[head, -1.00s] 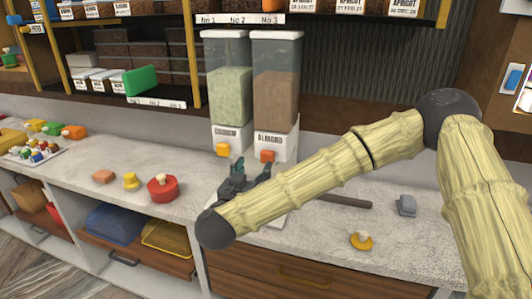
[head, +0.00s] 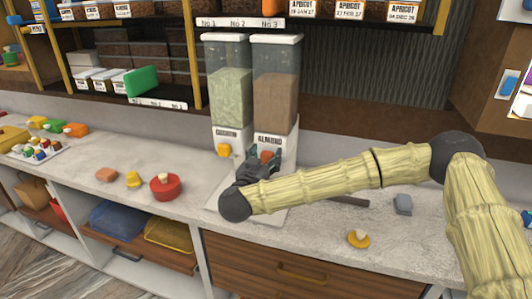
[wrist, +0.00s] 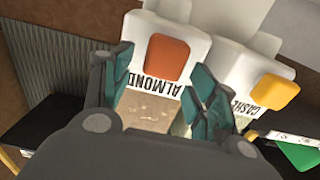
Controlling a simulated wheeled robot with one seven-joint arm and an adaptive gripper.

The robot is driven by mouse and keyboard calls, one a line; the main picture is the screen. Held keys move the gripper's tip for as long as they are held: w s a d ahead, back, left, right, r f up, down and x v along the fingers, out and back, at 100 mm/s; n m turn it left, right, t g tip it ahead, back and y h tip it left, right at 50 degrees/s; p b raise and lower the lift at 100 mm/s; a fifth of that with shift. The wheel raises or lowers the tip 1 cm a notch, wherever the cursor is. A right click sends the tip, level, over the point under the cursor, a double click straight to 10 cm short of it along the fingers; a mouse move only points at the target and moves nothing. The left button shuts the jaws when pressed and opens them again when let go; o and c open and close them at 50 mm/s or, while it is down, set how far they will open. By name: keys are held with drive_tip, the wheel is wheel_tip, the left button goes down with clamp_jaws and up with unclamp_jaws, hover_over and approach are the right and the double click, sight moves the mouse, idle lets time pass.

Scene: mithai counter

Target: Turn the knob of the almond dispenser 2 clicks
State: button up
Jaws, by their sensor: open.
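The almond dispenser (head: 275,85) is a clear bin of brown contents on a white base marked ALMOND, standing at the back of the counter. Its orange-red knob (wrist: 167,58) shows in the wrist view between and just beyond the open fingers of my gripper (wrist: 157,85). In the head view my gripper (head: 262,162) is in front of the base and partly covers the knob (head: 268,154). I cannot tell whether the fingers touch the knob. The wrist picture shows the dispenser upside down.
The cashew dispenser (head: 229,85), with a yellow-orange knob (wrist: 275,90), stands close beside the almond one. A red lidded pot (head: 165,187), a yellow piece (head: 358,239) and a grey block (head: 402,204) sit on the counter. A shelf (head: 330,22) hangs above.

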drive_tip(key=shift+w+d, duration=0.15)
drive_tip(key=shift+w, duration=0.2)
drive_tip(key=c, duration=1)
drive_tip(key=shift+m+b, duration=0.4)
drive_tip(key=shift+m, duration=0.1)
drive_tip(key=shift+s+d+f+m+b, duration=0.1)
drive_tip(key=shift+d+m+b, duration=0.05)
drive_tip(key=shift+m+b, duration=0.6)
drive_tip(key=shift+d+f+m+b, duration=0.15)
drive_tip(key=shift+m+b, duration=0.35)
drive_tip(key=shift+m, duration=0.35)
drive_tip(key=m+b, duration=0.5)
drive_tip(key=shift+s+d+f, duration=0.1)
drive_tip(key=shift+d+f, duration=0.25)
drive_tip(key=m+b, duration=0.2)
drive_tip(key=b, duration=0.1)
drive_tip(key=m+b, duration=0.2)
drive_tip(key=m, duration=0.1)
drive_tip(key=f+m+b, duration=0.1)
drive_tip(key=m+b, duration=0.2)
drive_tip(key=shift+s+d+b, duration=0.1)
drive_tip(key=shift+d+b, duration=0.1)
drive_tip(key=shift+b, duration=0.15)
